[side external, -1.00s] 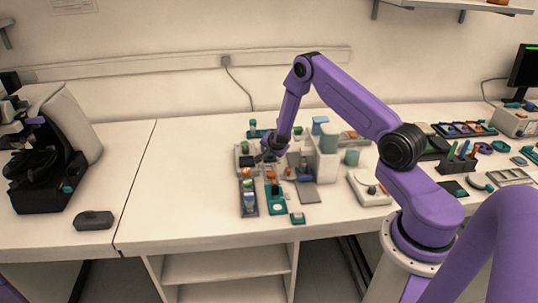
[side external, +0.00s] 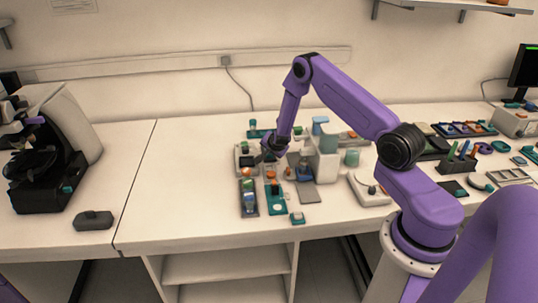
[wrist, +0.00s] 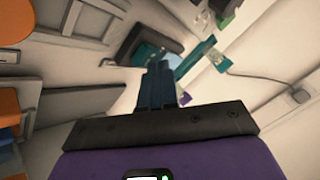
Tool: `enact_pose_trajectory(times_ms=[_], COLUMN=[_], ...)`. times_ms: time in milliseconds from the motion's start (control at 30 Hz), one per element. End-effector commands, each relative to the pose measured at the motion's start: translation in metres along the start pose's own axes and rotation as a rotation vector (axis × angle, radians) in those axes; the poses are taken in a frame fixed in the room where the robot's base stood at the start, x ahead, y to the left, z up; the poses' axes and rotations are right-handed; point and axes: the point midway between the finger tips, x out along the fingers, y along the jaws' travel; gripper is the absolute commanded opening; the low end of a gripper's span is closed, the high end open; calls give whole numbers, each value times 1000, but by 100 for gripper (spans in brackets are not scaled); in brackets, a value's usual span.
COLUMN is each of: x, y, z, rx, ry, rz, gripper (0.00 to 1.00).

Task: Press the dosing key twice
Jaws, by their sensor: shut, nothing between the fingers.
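My gripper (side external: 268,154) is low over the cluster of small equipment on the middle bench, left of a white upright unit (side external: 326,158) with a blue top. In the wrist view its two dark teal fingers (wrist: 158,82) are together and empty. The dosing key cannot be told apart with certainty among the small parts. A teal tray with an orange part (side external: 274,192) lies just in front of the gripper. I cannot tell whether the fingertips touch anything.
A dark tray with blue and green pieces (side external: 249,197) lies left of the teal tray. A grey plate (side external: 305,192) lies to its right, and a small teal block (side external: 297,218) near the front edge. A microscope (side external: 55,145) stands far left.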

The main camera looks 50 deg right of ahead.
Motion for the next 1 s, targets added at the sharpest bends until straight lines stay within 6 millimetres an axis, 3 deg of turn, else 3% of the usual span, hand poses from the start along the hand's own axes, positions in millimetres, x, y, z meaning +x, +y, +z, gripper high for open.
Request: enact_pose_trajectory(times_ms=[367,1000], x=[-3,-39], y=[-2,-28], z=[-2,-29], rx=[0,1], ry=[0,1], rz=[0,-1], gripper=[0,0])
